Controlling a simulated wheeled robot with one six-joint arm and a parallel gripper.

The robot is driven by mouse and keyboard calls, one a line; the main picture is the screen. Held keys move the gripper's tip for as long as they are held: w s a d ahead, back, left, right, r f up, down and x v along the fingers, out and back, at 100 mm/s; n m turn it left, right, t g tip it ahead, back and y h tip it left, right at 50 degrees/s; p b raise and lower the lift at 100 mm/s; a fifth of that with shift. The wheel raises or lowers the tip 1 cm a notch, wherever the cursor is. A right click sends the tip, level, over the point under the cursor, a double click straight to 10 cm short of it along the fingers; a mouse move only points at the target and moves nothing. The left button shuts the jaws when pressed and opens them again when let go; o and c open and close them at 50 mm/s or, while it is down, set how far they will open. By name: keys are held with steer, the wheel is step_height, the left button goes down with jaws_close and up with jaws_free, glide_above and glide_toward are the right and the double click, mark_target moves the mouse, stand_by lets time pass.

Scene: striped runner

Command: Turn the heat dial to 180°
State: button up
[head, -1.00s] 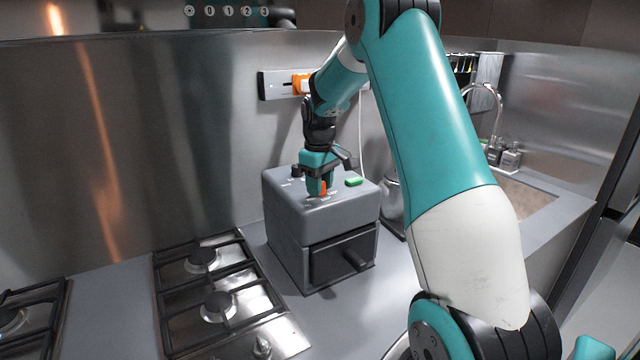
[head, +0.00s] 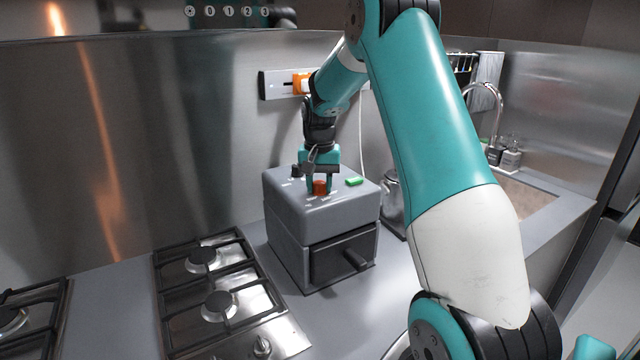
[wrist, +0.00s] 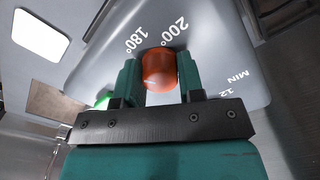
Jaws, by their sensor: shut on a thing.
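The heat dial is an orange-red knob (wrist: 159,70) on top of a grey air-fryer-like box (head: 290,215). In the wrist view the printed marks 180° and 200° show beside the knob. The knob also shows in the head view (head: 320,187). My gripper (wrist: 160,75) points down and is shut on the knob, one teal finger on each side. Any pointer on the knob is hidden or too small to tell.
A green button (head: 354,181) is on the box top, right of the knob. The box has a front drawer with a dark handle (head: 355,259). A gas hob (head: 215,285) lies to the left. A metal canister (head: 391,190) stands behind at right.

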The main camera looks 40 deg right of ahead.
mark_target(319, 183)
steer(key=m, duration=0.5)
steer(key=shift+m, duration=0.3)
stand_by(0.4)
steer(key=o, duration=0.9)
steer(key=shift+r, duration=0.15)
step_height(319, 183, up, 7)
steer(key=shift+r+b, duration=0.15)
steer(key=shift+b, duration=0.95)
steer(key=shift+a, duration=0.1)
